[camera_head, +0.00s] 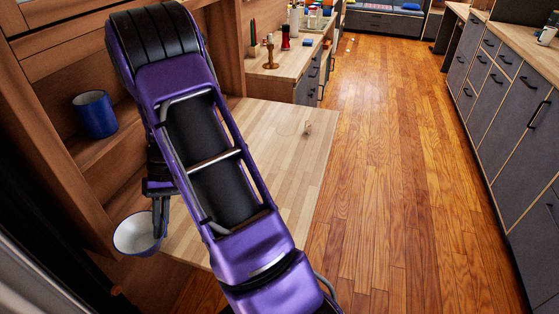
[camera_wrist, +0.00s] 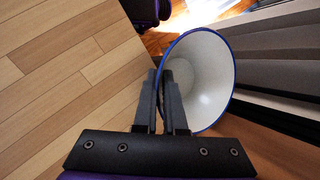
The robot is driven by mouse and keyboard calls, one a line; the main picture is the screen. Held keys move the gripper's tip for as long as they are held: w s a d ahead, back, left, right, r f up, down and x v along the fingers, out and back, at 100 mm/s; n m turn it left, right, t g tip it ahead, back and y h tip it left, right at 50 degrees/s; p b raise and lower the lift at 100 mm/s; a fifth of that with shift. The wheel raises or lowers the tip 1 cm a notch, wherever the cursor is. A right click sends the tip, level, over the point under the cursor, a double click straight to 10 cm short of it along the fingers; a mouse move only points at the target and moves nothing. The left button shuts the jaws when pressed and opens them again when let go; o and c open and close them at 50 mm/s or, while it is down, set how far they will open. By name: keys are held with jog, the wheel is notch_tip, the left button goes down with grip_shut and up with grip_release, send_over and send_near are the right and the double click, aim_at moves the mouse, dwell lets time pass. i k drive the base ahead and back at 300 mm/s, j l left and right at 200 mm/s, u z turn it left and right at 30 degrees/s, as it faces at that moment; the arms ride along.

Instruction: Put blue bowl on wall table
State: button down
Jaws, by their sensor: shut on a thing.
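The blue bowl (camera_head: 138,236), white inside with a blue rim, is at the lower left of the head view. My gripper (camera_head: 160,222) is shut on its rim. In the wrist view the two fingers (camera_wrist: 171,85) pinch the near wall of the bowl (camera_wrist: 208,85), which is tilted with its opening towards the camera. The wall table (camera_head: 285,130) is a light wooden top, partly hidden behind my purple arm. It also shows at the left of the wrist view (camera_wrist: 60,60). The bowl is at the table's near left edge; I cannot tell whether they touch.
A blue cup (camera_head: 96,114) stands on the wooden shelf at left. A small object (camera_head: 307,128) lies near the table's right edge. A counter (camera_head: 285,62) with several bottles is beyond. Open wooden floor (camera_head: 385,170) lies to the right, with grey cabinets (camera_head: 505,100) past it.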

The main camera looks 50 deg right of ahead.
aim_at(257, 160)
jog(key=z, duration=0.35)
jog(key=j+z, duration=0.15)
jog(key=z, duration=0.2)
jog(key=j+z, duration=0.1)
jog(key=z, duration=0.25)
jog(key=i+j+z, duration=0.15)
jog(key=z, duration=0.35)
jog(key=i+j+u, duration=0.15)
jog(key=u, duration=0.95)
